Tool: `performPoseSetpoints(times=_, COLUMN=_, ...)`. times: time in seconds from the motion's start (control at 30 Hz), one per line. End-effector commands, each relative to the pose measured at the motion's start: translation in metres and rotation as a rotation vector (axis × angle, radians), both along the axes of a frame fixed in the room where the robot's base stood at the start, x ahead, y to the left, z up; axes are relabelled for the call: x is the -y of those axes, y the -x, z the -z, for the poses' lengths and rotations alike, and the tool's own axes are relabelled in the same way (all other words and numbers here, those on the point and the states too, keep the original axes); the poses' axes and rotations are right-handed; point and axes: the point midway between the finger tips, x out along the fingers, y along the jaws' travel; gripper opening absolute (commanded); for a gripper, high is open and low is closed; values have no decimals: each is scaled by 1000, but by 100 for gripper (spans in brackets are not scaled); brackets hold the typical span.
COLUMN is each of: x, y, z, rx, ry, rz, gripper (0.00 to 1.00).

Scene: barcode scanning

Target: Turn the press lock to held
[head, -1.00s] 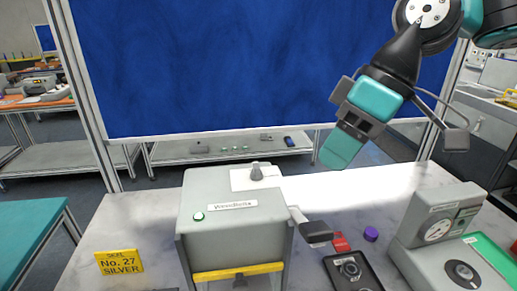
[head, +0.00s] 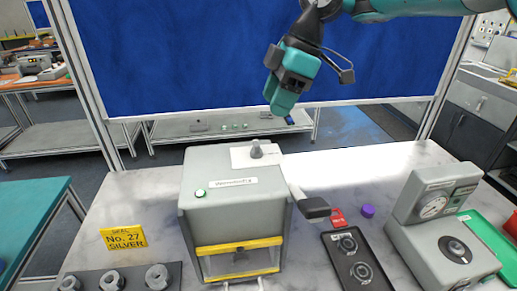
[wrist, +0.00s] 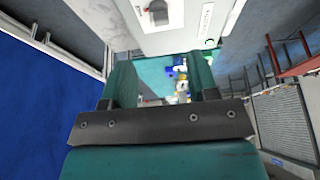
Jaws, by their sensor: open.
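The press (head: 230,218) is a grey box on the marble table with a yellow-edged front window and a black-ended side lever (head: 315,208). A grey knob (head: 256,149), apparently the press lock, stands on a white plate on its top. The knob also shows at the top of the wrist view (wrist: 158,12). The plate's markings are too small to read. My gripper (head: 281,98) is open and empty, in the air above and behind the press, slightly right of the knob. Its two teal fingers (wrist: 162,78) are apart in the wrist view.
A green button (head: 200,193) is on the press top. A black tray (head: 356,262), red block (head: 338,217), purple cap (head: 368,211) and gauge device (head: 440,225) stand right.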

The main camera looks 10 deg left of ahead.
Motion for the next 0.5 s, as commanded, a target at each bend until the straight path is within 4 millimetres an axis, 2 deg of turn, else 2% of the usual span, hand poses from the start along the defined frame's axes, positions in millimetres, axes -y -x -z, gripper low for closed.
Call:
performPoseSetpoints(times=0.03, x=-4, y=3, z=15, rx=-1, ry=1, rz=-1, gripper=54)
performPoseSetpoints(times=0.2, x=-19, y=7, z=46, rx=-3, ry=2, rz=-2, gripper=54)
performPoseSetpoints(times=0.33, x=-27, y=9, z=67, rx=0, ry=2, rz=0, gripper=54)
performPoseSetpoints(times=0.5, x=-34, y=10, z=83, rx=0, ry=1, rz=0, gripper=54)
